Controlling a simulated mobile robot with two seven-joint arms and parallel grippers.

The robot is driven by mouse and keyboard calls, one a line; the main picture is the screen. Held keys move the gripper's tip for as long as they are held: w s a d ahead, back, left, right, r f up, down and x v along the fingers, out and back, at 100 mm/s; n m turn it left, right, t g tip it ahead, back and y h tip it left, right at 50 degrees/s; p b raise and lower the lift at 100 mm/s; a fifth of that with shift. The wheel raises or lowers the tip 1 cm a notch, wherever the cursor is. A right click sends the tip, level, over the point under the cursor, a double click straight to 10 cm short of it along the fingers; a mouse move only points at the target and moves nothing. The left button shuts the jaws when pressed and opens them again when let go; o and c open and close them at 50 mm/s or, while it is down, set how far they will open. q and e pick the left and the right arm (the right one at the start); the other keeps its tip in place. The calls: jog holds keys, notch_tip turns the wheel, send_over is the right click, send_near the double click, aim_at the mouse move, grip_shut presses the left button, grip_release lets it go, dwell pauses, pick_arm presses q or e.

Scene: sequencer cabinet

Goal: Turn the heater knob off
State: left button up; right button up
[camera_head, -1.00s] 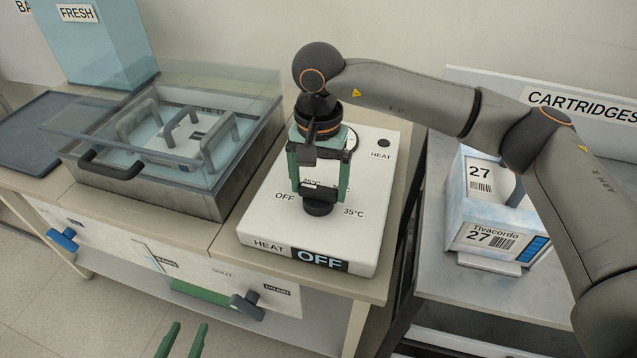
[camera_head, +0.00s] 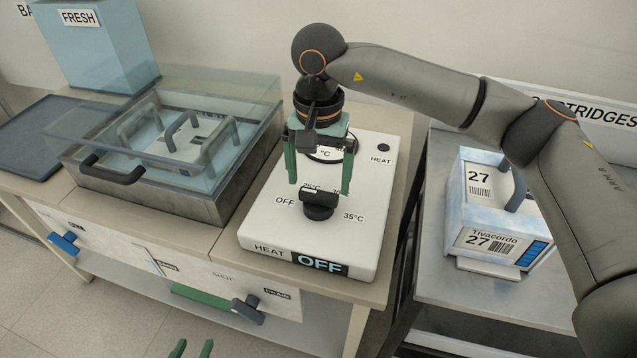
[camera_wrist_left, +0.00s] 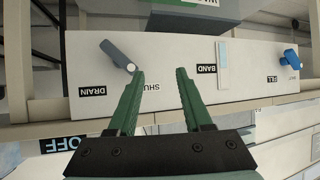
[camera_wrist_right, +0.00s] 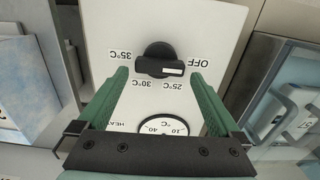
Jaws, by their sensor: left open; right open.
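The heater (camera_head: 350,240) is a white box with a black dial knob (camera_head: 318,206) on its sloped top, ringed by OFF and temperature labels. The knob's grip bar points toward OFF, and the front display (camera_head: 320,263) reads OFF. My right gripper (camera_head: 319,188) is open above the box, just behind and over the knob. In the right wrist view the knob (camera_wrist_right: 160,60) lies beyond the open fingertips, and I see no contact. My left gripper (camera_head: 192,348) is open and empty at the bottom edge, in front of the bench; it also shows in the left wrist view (camera_wrist_left: 158,72).
A glass-covered bath (camera_head: 165,150) stands left of the heater. A blue-handled valve (camera_head: 63,241) and a grey-handled drain valve (camera_head: 247,309) sit on the bench front. A cartridge box (camera_head: 490,215) stands on the right table. The floor at front left is clear.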

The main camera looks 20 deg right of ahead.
aim_at(319, 193)
pick_arm(q)
jog(key=s+f+g+p, duration=0.1)
jog(key=s+f+g, duration=0.1)
jog(key=s+f, duration=0.1)
jog(key=shift+s+d+f+n, duration=0.15)
jog(key=shift+s+f+n, duration=0.15)
pick_arm(e)
notch_tip(319, 193, up, 10)
jog(key=shift+f, duration=0.25)
